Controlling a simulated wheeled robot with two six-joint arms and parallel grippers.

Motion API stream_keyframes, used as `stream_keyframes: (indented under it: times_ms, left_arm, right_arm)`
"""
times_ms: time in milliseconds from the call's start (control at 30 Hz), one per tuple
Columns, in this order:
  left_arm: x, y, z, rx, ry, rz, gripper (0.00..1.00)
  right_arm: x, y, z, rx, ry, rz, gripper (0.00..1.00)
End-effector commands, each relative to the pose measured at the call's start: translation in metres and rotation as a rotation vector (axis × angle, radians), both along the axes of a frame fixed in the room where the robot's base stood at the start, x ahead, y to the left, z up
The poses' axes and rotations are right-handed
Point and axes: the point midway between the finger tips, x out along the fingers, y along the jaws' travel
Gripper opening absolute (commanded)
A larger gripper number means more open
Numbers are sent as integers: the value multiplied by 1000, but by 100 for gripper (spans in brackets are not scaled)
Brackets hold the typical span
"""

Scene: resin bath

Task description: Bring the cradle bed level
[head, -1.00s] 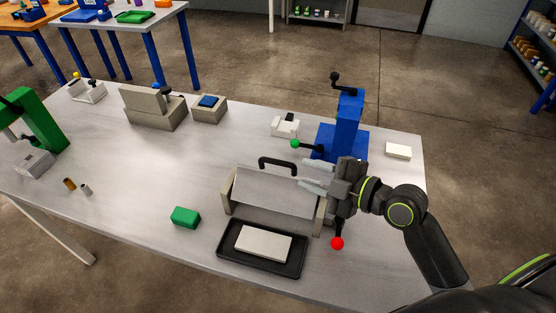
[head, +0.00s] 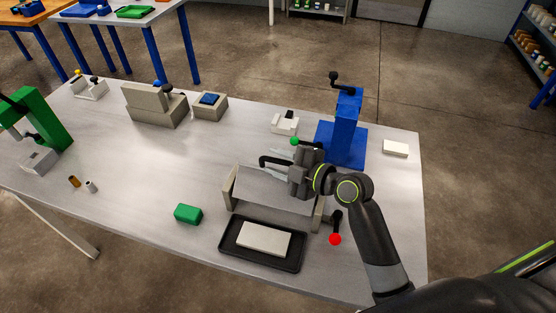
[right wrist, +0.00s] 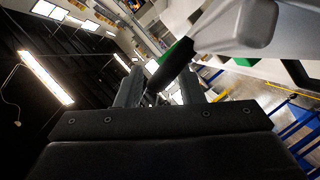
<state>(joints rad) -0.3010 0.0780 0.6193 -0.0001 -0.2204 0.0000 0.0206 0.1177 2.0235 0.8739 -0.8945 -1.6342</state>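The cradle bed (head: 262,188) is a smooth grey panel between two beige end walls. It seems to slope down toward the front, but its exact tilt is unclear. A black handle (head: 264,161) rises at its back edge. My right gripper (head: 279,166) is over the back of the bed, fingers apart and pointing left at the handle, hiding the handle's right part. In the right wrist view a black bar (right wrist: 172,66) shows between the two separated fingers (right wrist: 160,90); contact cannot be told. A black lever with a red knob (head: 335,239) is at the cradle's right end. My left gripper is out of view.
A black tray (head: 232,256) with a pale slab (head: 264,239) lies in front of the cradle. A green block (head: 188,214) is front left. A blue stand with a crank (head: 344,135) and a green knob (head: 294,141) are close behind my gripper.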

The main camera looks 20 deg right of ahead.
Motion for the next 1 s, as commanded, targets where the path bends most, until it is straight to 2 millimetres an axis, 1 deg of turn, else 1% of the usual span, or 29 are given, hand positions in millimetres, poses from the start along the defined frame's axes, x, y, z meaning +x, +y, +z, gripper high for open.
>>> stream_keyframes:
  times_ms: [67,100,300,333,367,767,1000]
  left_arm:
    - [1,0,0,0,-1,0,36]
    - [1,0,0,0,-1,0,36]
    - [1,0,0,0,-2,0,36]
    - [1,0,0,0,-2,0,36]
    - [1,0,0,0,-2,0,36]
    - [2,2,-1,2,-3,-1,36]
    - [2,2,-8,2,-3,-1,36]
  right_arm:
    - [0,0,0,0,0,0,34]
    - [0,0,0,0,0,0,32]
    - [0,0,0,0,0,0,5]
    - [0,0,0,0,0,0,2]
    - [0,0,0,0,0,0,0]
    - [1,-1,-2,7,15,1,0]
    - [10,-7,-10,62,99,2,0]
